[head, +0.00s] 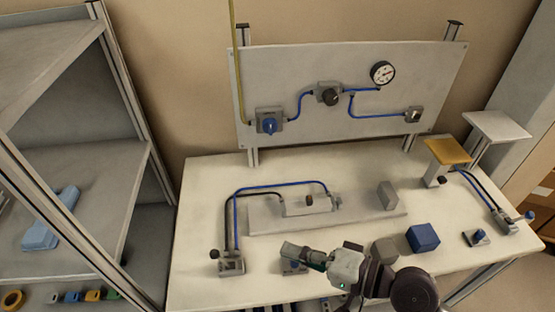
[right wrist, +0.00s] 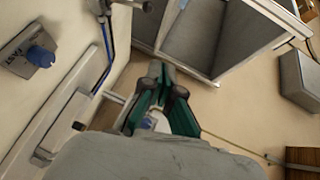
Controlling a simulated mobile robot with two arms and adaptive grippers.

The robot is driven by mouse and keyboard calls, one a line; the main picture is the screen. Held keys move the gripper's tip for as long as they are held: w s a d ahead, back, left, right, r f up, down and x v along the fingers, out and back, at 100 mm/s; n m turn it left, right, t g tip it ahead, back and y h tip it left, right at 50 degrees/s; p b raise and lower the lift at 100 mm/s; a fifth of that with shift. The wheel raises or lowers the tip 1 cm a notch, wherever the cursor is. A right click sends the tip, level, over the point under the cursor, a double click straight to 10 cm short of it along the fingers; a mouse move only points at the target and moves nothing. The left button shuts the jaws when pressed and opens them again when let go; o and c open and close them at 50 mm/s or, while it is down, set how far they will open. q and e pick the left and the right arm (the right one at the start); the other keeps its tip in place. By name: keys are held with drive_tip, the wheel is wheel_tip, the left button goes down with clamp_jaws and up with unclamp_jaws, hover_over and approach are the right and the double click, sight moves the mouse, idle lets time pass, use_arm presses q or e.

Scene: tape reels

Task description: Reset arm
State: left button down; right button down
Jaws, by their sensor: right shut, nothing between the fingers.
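My right arm comes in from the bottom right of the head view and reaches over the front of the table. Its right gripper (head: 290,250) points left, above the table's front edge, near a small blue-knobbed switch box (head: 293,267) that it partly hides. In the right wrist view the green-sided fingers of the gripper (right wrist: 158,72) are together with nothing between them. My left gripper is in neither view.
The white table (head: 200,190) holds a cylinder rig (head: 305,205), a lever box (head: 228,264), a blue cube (head: 423,238) and a yellow-topped stand (head: 447,151). A panel with a gauge (head: 382,73) stands behind. A shelf rack (head: 125,120) is left.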

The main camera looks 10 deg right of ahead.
drive_tip(key=s+d+f+n+g+h, duration=0.35)
drive_tip(key=f+n+h, duration=0.25)
drive_tip(key=f, duration=0.4)
drive_tip(key=s+d+f+n+g+h, duration=0.1)
drive_tip(key=s+d+f+h, duration=0.15)
drive_tip(key=d, duration=0.25)
drive_tip(key=s+d+f+g+h, duration=0.1)
drive_tip(key=s+d+f+h, duration=0.1)
drive_tip(key=s+d+h, duration=0.25)
wheel_tip(320, 180, down, 30)
drive_tip(key=s+g+b, duration=0.1)
drive_tip(key=g, duration=0.1)
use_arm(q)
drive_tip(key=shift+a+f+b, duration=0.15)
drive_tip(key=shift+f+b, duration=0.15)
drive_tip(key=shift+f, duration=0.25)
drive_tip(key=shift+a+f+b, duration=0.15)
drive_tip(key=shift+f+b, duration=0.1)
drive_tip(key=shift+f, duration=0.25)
use_arm(e)
drive_tip(key=s+d+f, duration=0.3)
drive_tip(key=s+f, duration=1.2)
drive_tip(key=s, duration=0.1)
drive_tip(key=shift+n, duration=0.4)
